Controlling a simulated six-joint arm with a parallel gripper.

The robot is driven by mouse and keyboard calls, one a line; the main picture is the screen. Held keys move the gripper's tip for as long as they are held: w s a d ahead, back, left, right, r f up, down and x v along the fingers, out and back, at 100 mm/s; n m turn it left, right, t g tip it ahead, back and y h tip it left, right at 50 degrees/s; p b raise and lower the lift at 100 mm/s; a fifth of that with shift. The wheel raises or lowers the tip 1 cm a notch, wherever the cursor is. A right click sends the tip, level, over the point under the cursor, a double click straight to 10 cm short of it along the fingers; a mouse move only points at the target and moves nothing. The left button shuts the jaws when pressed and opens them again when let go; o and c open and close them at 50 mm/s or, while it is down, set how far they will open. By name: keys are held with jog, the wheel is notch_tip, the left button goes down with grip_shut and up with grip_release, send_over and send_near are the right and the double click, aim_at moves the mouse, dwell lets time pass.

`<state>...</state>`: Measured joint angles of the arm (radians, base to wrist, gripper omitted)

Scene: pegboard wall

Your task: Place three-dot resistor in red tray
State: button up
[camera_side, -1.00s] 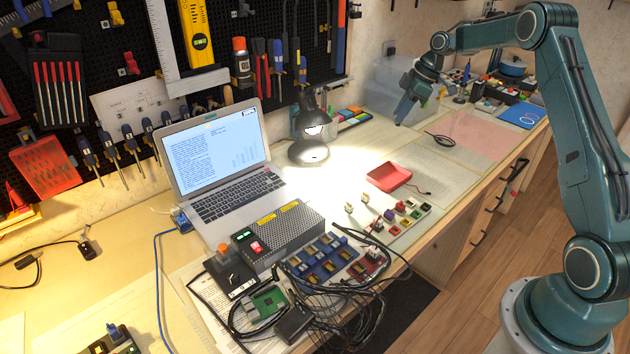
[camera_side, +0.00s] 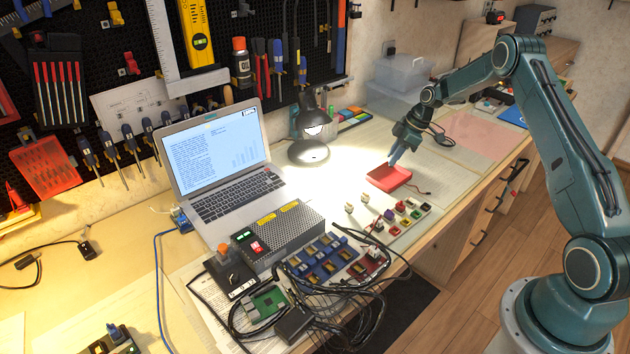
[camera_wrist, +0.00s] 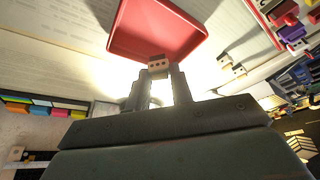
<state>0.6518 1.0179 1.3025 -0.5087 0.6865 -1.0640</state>
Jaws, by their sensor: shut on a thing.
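My gripper (camera_side: 393,157) is above the near back edge of the red tray (camera_side: 380,184) on the bench. In the wrist view my gripper (camera_wrist: 158,72) is shut on a small tan block with dark dots on its face, the three-dot resistor (camera_wrist: 158,64). The resistor is held at the fingertips, overlapping the edge of the red tray (camera_wrist: 135,49) in that view. I cannot tell its height above the tray. In the side view the resistor is too small to make out. The visible tray floor looks empty.
Several small coloured blocks (camera_side: 413,214) stand in rows in front of the tray. The lit black lamp (camera_side: 308,130) and laptop (camera_side: 212,160) are to the left. A dark cable (camera_side: 420,189) lies right of the tray. Papers cover the bench behind it.

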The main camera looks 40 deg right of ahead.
jog(key=shift+f, duration=2.15)
jog(key=shift+f, duration=0.15)
jog(key=o, duration=0.9)
jog(key=shift+o, duration=0.2)
jog(key=v, duration=1.2)
